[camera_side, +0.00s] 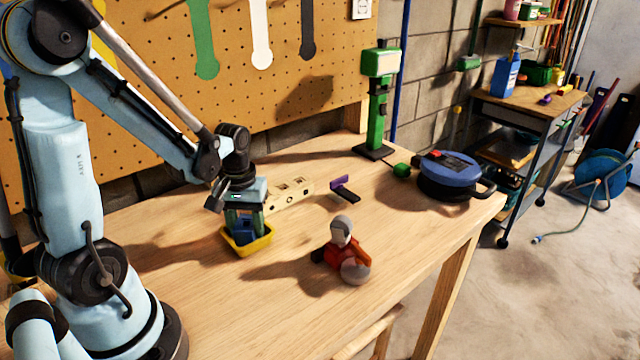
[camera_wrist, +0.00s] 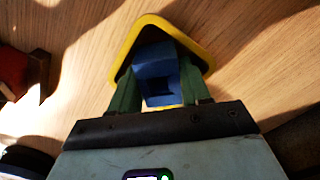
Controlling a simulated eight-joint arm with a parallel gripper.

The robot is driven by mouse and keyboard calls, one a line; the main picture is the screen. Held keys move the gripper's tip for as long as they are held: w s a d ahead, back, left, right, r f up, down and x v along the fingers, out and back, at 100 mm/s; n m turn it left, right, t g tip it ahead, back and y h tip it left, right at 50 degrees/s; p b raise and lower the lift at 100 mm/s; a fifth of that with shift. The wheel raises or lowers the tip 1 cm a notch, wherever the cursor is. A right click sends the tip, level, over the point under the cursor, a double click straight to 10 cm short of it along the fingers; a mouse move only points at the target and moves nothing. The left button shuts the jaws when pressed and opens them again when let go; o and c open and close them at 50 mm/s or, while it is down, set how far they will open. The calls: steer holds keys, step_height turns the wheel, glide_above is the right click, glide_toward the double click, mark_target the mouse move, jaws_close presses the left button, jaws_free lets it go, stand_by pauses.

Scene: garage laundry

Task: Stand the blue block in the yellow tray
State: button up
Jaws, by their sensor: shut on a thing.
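The yellow tray (camera_side: 262,246) stands on the wooden workbench below my gripper (camera_side: 244,228). Its rim (camera_wrist: 206,64) also shows in the wrist view, around the blue block. My gripper is shut on the blue block (camera_side: 243,236), with a green finger on each side of it (camera_wrist: 161,90). In the wrist view the block (camera_wrist: 155,62) is within the tray's outline and has a dark recess in its face. The fingers and tray wall hide its lower end, so I cannot tell whether it touches the tray floor.
A figurine (camera_side: 341,245) with a clear ball stands to the right of the tray. Behind are a pale wooden bar (camera_side: 290,192) with holes and a purple and black clamp (camera_side: 345,189). A blue round pan-like thing (camera_side: 448,176) and a green lamp (camera_side: 378,110) stand farther back.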

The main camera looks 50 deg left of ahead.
steer(key=shift+f, duration=0.25)
steer(key=o, duration=0.8)
steer(key=shift+f, duration=0.1)
steer(key=shift+c, duration=0.2)
step_height(320, 180, up, 12)
steer(key=w+d+m+t, duration=0.2)
steer(key=d+m+t, duration=0.5)
steer(key=d, duration=0.5)
steer(key=shift+r+m, duration=0.35)
steer(key=shift+m, duration=0.65)
